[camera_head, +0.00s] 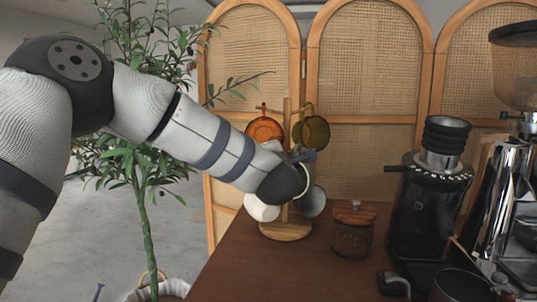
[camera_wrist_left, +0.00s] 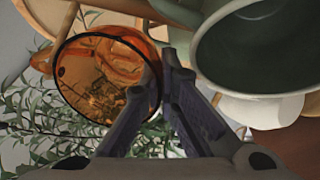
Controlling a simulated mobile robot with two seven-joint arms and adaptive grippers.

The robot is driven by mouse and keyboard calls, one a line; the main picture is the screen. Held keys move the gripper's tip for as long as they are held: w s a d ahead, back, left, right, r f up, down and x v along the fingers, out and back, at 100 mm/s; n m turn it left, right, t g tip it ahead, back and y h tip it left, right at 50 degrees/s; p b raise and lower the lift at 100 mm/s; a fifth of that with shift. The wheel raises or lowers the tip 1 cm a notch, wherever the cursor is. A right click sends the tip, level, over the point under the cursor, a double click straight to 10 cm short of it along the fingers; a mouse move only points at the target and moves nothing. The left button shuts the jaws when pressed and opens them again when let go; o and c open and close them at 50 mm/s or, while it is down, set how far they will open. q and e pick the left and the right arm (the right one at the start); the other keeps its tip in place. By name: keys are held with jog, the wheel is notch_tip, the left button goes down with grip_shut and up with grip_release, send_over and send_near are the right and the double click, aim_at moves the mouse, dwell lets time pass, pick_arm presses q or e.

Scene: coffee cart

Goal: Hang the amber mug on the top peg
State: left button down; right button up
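The amber mug (camera_head: 265,129) is a clear orange mug at the upper left of the wooden mug tree (camera_head: 285,231). Its handle is up by a peg; whether the peg passes through it I cannot tell. In the left wrist view the amber mug (camera_wrist_left: 100,78) has its open side toward the camera. My left gripper (camera_head: 303,156) reaches in from the left, beside the mug's lower right. In the wrist view its fingers (camera_wrist_left: 162,62) are almost together, one inside and one outside the mug's near wall, closed on it. My right gripper is not in view.
An olive mug (camera_head: 312,132) is at the tree's upper right. A white mug (camera_head: 262,208) and a grey mug (camera_head: 313,203) are lower down. A wooden-lidded jar (camera_head: 352,238) and a black grinder (camera_head: 424,205) stand to the right. The counter's front left (camera_head: 270,275) is clear.

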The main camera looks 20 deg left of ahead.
pick_arm(q)
jog(key=c, duration=1.7)
grip_release()
jog(key=v, duration=1.2)
